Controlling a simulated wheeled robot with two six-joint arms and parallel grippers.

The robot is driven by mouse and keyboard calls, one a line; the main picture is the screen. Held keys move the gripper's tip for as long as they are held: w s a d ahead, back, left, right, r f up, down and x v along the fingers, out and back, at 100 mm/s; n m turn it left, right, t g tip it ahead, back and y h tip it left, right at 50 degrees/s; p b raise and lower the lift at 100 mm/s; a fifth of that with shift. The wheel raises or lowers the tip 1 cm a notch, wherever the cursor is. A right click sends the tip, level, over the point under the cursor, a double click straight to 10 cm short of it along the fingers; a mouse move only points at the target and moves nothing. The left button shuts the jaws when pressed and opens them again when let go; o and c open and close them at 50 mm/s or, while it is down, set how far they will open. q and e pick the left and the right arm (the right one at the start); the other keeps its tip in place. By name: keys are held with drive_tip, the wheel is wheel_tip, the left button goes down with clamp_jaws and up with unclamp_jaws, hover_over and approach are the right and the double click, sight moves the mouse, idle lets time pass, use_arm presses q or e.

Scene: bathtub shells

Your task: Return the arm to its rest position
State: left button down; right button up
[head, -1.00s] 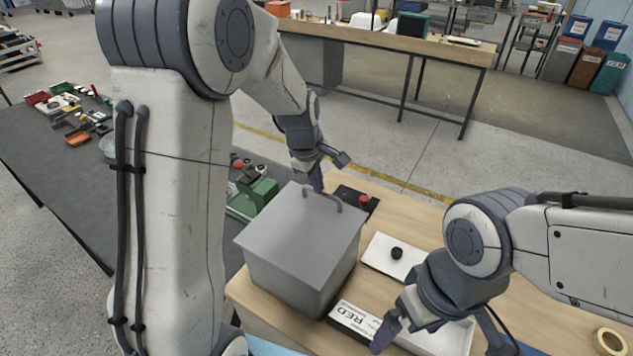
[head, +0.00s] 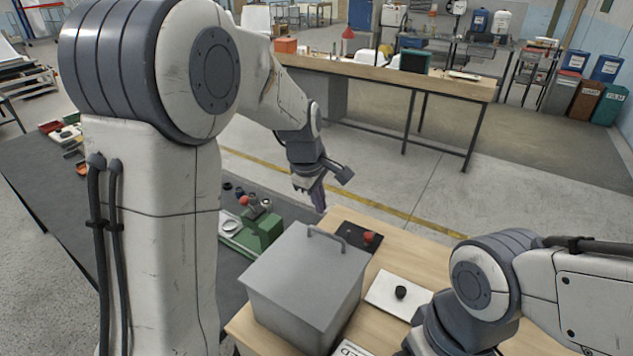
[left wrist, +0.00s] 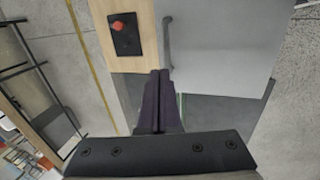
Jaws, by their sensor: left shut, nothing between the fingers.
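My left gripper (head: 318,198) is shut and empty. It hangs in the air behind and above the grey box with a handle (head: 306,280), apart from it as far as I can tell. In the left wrist view its two dark fingers (left wrist: 160,82) lie together, with the box's lid (left wrist: 220,50) beyond them to the right. My right arm reaches in from the right in the head view. Its gripper is cut off by the bottom edge, so its fingers do not show.
A black plate with a red knob (head: 358,238) lies behind the box, and a white plate with a black knob (head: 398,294) lies to its right. A green device (head: 258,232) stands on the dark table at left. Bare floor lies behind the wooden table.

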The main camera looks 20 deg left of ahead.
use_arm(q)
drive_tip(key=d+b+v, duration=0.1)
drive_tip(key=v, duration=0.5)
drive_tip(key=s+d+f+m+g+b, duration=0.1)
drive_tip(key=s+d+f+m+b, duration=0.1)
drive_tip(key=s+d+f+m, duration=0.35)
drive_tip(key=s+d+f+m+g+b, duration=0.1)
drive_tip(key=s+d+f+m+b, duration=0.1)
drive_tip(key=s+d+m, duration=0.5)
drive_tip(key=s+f+m+b, duration=0.1)
drive_tip(key=s+f+m, duration=0.2)
drive_tip(key=s+m, duration=0.2)
drive_tip(key=s+f+m+g+b, duration=0.1)
drive_tip(key=s+f+m, duration=0.2)
drive_tip(key=s, duration=0.6)
drive_tip(key=shift+s+d+f+m+b, duration=0.25)
drive_tip(key=shift+f+m+b, duration=0.15)
drive_tip(key=shift+m, duration=0.65)
